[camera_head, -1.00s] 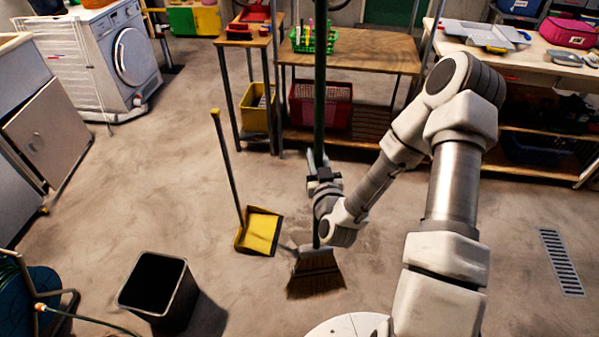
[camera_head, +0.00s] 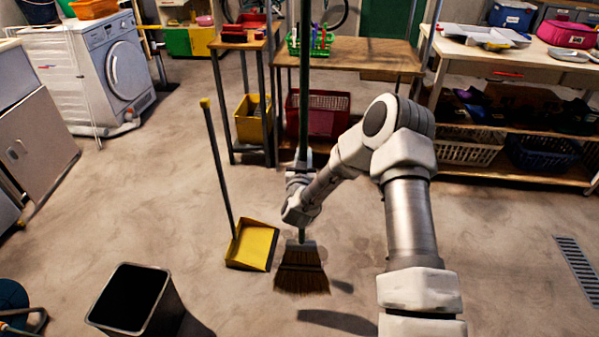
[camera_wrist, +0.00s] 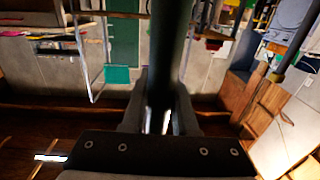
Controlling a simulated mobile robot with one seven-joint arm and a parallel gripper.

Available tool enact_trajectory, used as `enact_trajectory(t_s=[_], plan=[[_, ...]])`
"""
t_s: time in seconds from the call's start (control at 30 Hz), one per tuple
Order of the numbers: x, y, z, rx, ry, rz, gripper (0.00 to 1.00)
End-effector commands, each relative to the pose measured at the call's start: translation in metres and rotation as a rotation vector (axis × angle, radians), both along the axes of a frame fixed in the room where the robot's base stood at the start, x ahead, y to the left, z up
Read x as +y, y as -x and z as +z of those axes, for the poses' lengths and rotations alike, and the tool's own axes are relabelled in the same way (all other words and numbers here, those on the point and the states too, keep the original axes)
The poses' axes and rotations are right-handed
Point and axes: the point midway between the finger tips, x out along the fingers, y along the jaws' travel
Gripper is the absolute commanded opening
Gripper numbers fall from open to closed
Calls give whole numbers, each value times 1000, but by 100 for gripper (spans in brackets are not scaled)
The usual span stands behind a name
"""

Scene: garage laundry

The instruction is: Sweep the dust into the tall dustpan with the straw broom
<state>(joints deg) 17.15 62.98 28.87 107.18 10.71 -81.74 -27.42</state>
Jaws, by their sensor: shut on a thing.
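The straw broom (camera_head: 302,270) stands nearly upright with its brown bristles down and a long dark green handle. My gripper (camera_head: 300,172) is shut on the handle, low down above the broom head. In the wrist view the dark handle (camera_wrist: 168,60) runs between the fingers (camera_wrist: 157,112). The tall dustpan (camera_head: 252,245) is yellow with a long thin upright handle. It sits on the floor just left of the bristles, its dark lip facing them. I cannot tell whether the bristles touch the floor. Dust does not show clearly; only faint darker patches mark the floor near the broom.
A black bin (camera_head: 137,300) stands at the front left. A wooden workbench (camera_head: 365,55) with crates beneath stands behind the broom. A shelf table (camera_head: 470,75) is at the right, a washing machine (camera_head: 122,70) at back left. A floor drain (camera_head: 578,268) lies right. Floor around the dustpan is open.

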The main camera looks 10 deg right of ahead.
Motion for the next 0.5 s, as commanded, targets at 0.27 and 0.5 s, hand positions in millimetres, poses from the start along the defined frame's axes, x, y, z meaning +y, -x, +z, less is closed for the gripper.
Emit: enact_trajectory(t_s=[0.27,0.5], plan=[[6,-28,-32,-11,1,-47,0],[6,-35,-35,-11,3,-61,0]])
